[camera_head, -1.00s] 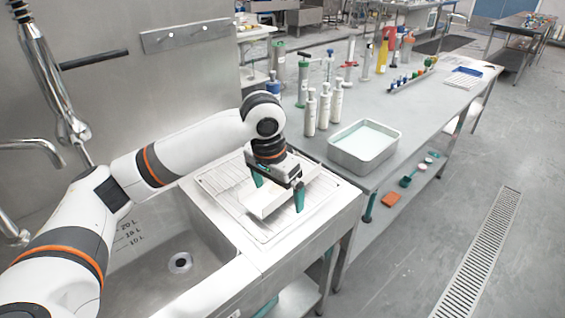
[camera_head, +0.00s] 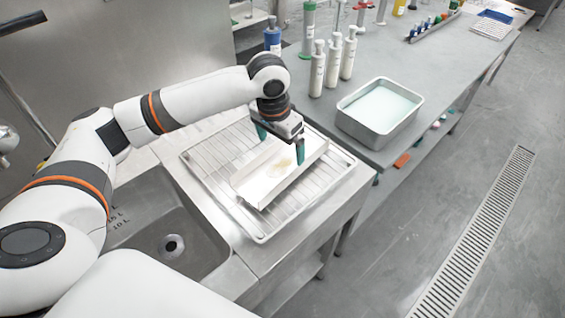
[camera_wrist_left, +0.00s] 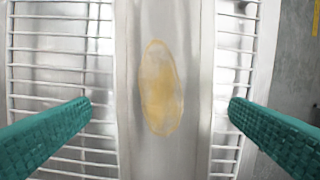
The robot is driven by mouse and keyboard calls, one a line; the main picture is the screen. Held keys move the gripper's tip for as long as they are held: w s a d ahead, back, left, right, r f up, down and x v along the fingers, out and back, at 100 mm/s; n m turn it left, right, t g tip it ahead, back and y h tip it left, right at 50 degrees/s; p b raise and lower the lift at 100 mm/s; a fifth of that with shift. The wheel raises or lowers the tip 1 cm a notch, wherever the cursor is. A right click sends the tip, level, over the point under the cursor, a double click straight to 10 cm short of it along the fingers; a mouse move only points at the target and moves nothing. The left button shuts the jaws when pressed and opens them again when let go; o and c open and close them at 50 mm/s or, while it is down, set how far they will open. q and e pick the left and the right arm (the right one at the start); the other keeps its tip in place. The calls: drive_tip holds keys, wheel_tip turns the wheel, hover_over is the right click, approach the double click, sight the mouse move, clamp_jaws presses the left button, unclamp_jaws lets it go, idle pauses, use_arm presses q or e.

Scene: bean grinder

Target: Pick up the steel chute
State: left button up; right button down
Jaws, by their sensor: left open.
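The steel chute (camera_head: 264,183) is a shiny open channel lying on a wire drying rack beside the sink. In the left wrist view the chute (camera_wrist_left: 205,60) runs top to bottom through the middle, with a yellowish stain (camera_wrist_left: 160,88) on its floor. My left gripper (camera_head: 281,147) is over the far part of the chute, pointing down. Its green fingers are open, one on each side of the chute in the left wrist view (camera_wrist_left: 160,125), with gaps to its walls. Nothing is held. My right gripper is not in view.
The drying rack (camera_head: 200,163) lies on the drainboard next to the sink (camera_head: 150,235). A metal tray of pale liquid (camera_head: 345,118) stands on the bench to the right. Several white bottles (camera_head: 333,62) stand behind the rack. The floor at right is clear.

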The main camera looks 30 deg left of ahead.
sight(284, 164)
use_arm(q)
drive_tip(key=shift+s+d+f, duration=0.1)
drive_tip(key=shift+d+f, duration=0.1)
drive_tip(key=shift+f, duration=0.85)
wheel_tip(284, 164, down, 2)
drive_tip(key=shift+f, duration=0.15)
drive_tip(key=shift+w+f, duration=0.25)
drive_tip(key=shift+f, duration=0.1)
drive_tip(key=shift+c, duration=0.2)
drive_tip(key=shift+r, duration=0.1)
drive_tip(key=c, duration=1)
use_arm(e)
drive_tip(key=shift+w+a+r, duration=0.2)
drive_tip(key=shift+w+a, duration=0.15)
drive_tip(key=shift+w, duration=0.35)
